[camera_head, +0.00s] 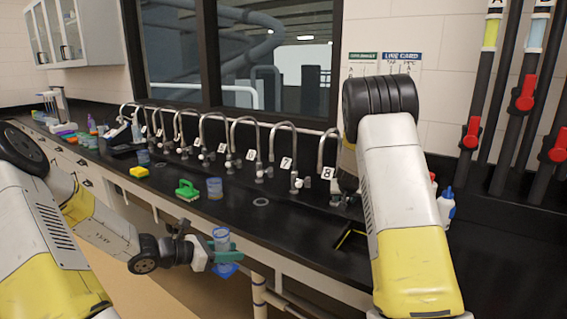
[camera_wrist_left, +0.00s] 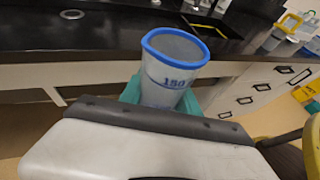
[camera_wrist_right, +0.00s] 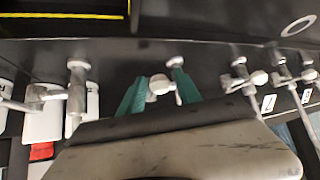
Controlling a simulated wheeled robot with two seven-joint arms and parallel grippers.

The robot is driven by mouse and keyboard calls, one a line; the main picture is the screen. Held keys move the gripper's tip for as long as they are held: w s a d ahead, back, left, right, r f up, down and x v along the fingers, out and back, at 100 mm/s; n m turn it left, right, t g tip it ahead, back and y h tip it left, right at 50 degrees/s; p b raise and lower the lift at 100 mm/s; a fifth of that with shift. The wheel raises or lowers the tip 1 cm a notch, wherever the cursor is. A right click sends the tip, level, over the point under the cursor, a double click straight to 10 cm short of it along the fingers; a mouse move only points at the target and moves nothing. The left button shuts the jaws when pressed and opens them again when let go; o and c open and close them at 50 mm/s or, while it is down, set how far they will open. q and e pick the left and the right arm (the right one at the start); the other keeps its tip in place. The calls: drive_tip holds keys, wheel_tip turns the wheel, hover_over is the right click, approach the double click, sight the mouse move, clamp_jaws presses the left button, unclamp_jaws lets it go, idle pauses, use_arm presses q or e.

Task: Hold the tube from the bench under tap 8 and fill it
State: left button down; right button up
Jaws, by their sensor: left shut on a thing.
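The tube is a clear cup with a blue rim and a blue base (camera_head: 226,269). In the left wrist view the tube (camera_wrist_left: 172,75) shows a 150 mark. My left gripper (camera_head: 221,251) is shut on it, upright, in front of the bench edge and away from the taps. Tap 8 stands at the back of the bench, with its number card (camera_head: 327,173) beside my right arm. In the head view my right arm hides my right gripper. In the right wrist view its green fingers (camera_wrist_right: 160,95) are apart, with a white tap knob (camera_wrist_right: 159,84) between them; contact is unclear.
A row of taps runs leftward along the bench (camera_head: 300,228). Another blue-rimmed cup (camera_head: 215,187), a green brush (camera_head: 187,190) and a yellow sponge (camera_head: 139,171) stand there. A wash bottle (camera_head: 446,206) is behind my right arm.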

idle(0.3)
drive_tip(key=v, duration=0.8)
idle(0.3)
drive_tip(key=s+a+r+g+y, duration=0.15)
drive_tip(key=s+r, duration=0.25)
drive_tip(key=s, duration=0.4)
drive_tip(key=s+a+r+n+y, duration=0.1)
drive_tip(key=s+a+r+y, duration=0.2)
drive_tip(key=s, duration=0.4)
drive_tip(key=s+a+r+y, duration=0.1)
drive_tip(key=s+a+r, duration=0.1)
drive_tip(key=s+r, duration=0.45)
drive_tip(key=s+n+g+h, duration=0.1)
drive_tip(key=s, duration=1.8)
drive_tip(key=shift+a+f+n, duration=0.35)
drive_tip(key=shift+f+n, duration=0.05)
drive_tip(key=shift+f, duration=0.1)
